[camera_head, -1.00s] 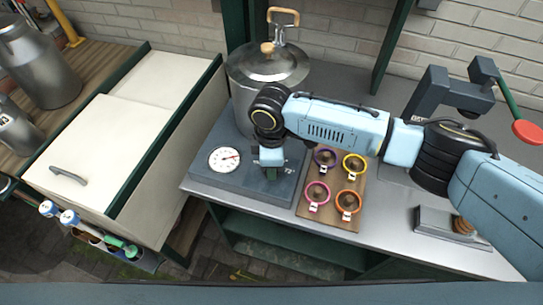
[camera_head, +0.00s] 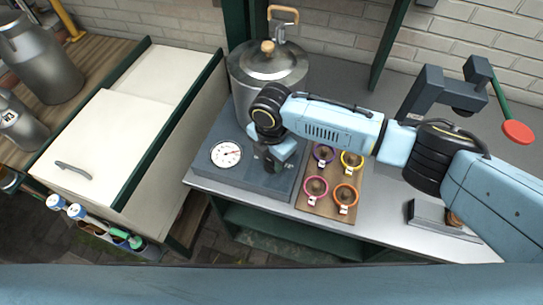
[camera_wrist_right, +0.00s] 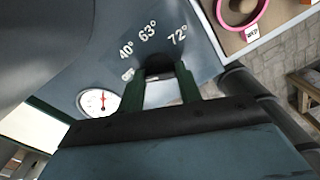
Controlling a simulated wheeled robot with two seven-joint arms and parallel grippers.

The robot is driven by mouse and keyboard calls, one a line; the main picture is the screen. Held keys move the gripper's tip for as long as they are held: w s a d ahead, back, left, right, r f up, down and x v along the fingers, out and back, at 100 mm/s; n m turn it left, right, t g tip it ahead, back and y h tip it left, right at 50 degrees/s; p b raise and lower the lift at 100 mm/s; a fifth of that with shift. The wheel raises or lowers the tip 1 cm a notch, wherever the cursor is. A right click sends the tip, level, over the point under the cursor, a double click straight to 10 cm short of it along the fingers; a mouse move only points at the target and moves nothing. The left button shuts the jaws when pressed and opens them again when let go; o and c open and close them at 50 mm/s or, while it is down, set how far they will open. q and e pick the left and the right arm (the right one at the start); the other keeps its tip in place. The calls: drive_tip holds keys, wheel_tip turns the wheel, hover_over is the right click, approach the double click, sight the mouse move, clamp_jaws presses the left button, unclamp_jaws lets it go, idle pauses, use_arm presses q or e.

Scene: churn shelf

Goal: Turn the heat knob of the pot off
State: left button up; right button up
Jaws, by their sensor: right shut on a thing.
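The steel pot (camera_head: 243,102) with a wooden-knobbed lid stands on a dark blue-grey heater base (camera_head: 230,180). The base has a white dial gauge (camera_head: 226,154), which also shows in the wrist view (camera_wrist_right: 99,102). My right gripper (camera_head: 271,166) is at the base's front face, right of the gauge. In the wrist view its two green fingers (camera_wrist_right: 165,80) are shut on the dark heat knob (camera_wrist_right: 166,70), which they mostly hide. Marks 40°, 63° and 72° show around the knob; another mark by the left finger is partly hidden. The left gripper is out of view.
A wooden board (camera_head: 327,207) with several coloured ring cups is close right of the base. A white chest (camera_head: 90,150) stands to the left, with milk churns (camera_head: 40,60) beyond it. A press with a red-ended lever (camera_head: 517,132) stands at the right.

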sight(271, 162)
drive_tip(key=shift+n, duration=0.4)
drive_tip(key=o, duration=1)
drive_tip(key=shift+r, duration=0.1)
wheel_tip(271, 162, up, 13)
drive_tip(key=shift+r, duration=0.15)
idle(0.4)
